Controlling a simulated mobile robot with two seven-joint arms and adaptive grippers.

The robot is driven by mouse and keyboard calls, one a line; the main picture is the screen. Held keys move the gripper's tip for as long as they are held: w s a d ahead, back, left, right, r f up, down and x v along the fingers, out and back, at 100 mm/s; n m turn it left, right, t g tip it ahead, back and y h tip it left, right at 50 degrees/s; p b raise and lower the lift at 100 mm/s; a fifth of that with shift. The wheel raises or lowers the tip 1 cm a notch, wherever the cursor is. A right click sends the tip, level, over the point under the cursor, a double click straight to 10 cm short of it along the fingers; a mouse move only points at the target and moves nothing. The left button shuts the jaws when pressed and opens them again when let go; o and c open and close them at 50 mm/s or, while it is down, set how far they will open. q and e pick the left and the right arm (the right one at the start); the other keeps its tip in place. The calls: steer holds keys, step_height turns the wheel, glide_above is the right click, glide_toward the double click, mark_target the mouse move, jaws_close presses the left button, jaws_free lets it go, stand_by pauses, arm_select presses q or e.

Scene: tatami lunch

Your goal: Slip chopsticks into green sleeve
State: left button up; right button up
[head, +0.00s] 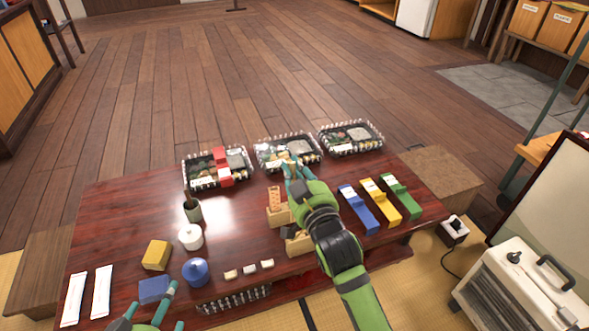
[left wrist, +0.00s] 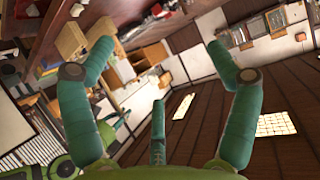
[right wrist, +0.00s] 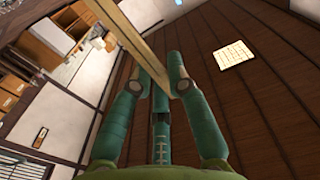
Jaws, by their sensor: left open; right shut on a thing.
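My right gripper (head: 293,172) is shut above the table, near the front of the middle bento box. In the right wrist view, its fingers (right wrist: 165,75) close on pale wooden chopsticks (right wrist: 130,38), which run diagonally up and out of frame. I cannot tell from this view whether they are one stick or a pair. The green sleeve (head: 401,197) lies on the table to the right of my right arm, apart from the gripper. My left gripper (head: 152,303) is open and empty at the front left of the table; its spread fingers fill the left wrist view (left wrist: 160,60).
Blue (head: 359,212) and yellow (head: 382,202) sleeves lie beside the green one. Wooden holders (head: 279,216) stand left of my right forearm. Bento boxes (head: 351,137) line the back edge.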

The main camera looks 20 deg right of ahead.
steer(key=shift+r+p, duration=0.9)
steer(key=shift+p, duration=0.05)
steer(key=shift+r+p, duration=0.6)
steer(key=shift+p, duration=0.1)
arm_select(q)
steer(key=s+a+f+g+y, duration=0.1)
steer(key=s+a+f+g, duration=0.1)
steer(key=s+f+g, duration=0.2)
steer(key=s+a+f+n+g+y+p, duration=0.1)
steer(key=s+a+f+g, duration=0.2)
steer(key=f, duration=0.7)
steer(key=shift+s+f+g+p, duration=0.35)
steer(key=shift+s+g, duration=0.65)
steer(key=shift+s, duration=1.1)
arm_select(e)
steer(key=shift+r, duration=0.75)
